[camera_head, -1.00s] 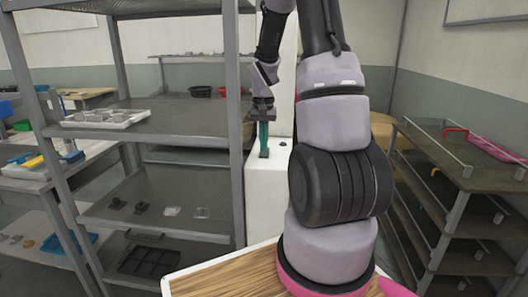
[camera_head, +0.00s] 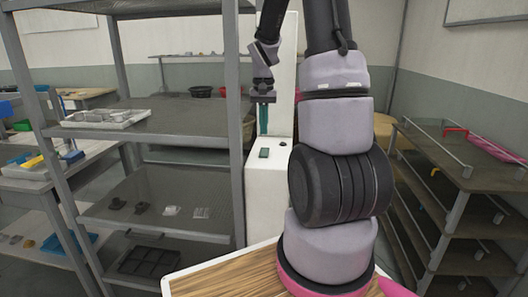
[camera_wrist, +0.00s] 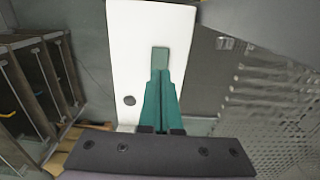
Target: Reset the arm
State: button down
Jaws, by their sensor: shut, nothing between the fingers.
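My gripper (camera_head: 263,128) hangs pointing down above the white unit (camera_head: 268,205). Its teal fingers are together and hold nothing. A small dark-green rectangular piece (camera_head: 264,153) is on top of the white unit, just below the fingertips, with a gap between. In the wrist view my gripper (camera_wrist: 160,76) shows its fingers closed, and the grey-green piece (camera_wrist: 160,56) shows just beyond the tips. A dark round knob (camera_wrist: 129,100) is on the white top beside the fingers.
A grey metal shelf rack (camera_head: 150,125) stands close on the left, with a white tray (camera_head: 104,118) and small parts on it. A brown tiered rack (camera_head: 470,200) stands on the right. A wooden-topped surface (camera_head: 225,277) is in front.

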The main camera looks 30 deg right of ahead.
jog(key=s+a+r+n+t+y, duration=0.1)
jog(key=s+a+r+t, duration=0.2)
jog(key=s+a+r, duration=0.3)
jog(key=s+a+r+n+t+y, duration=0.1)
jog(key=s+a+r+t, duration=0.3)
jog(key=s+r, duration=0.9)
jog(key=a, duration=0.3)
jog(key=shift+s+a+r+n, duration=0.15)
jog(key=shift+s+a+n, duration=0.05)
jog(key=shift+s+n, duration=0.1)
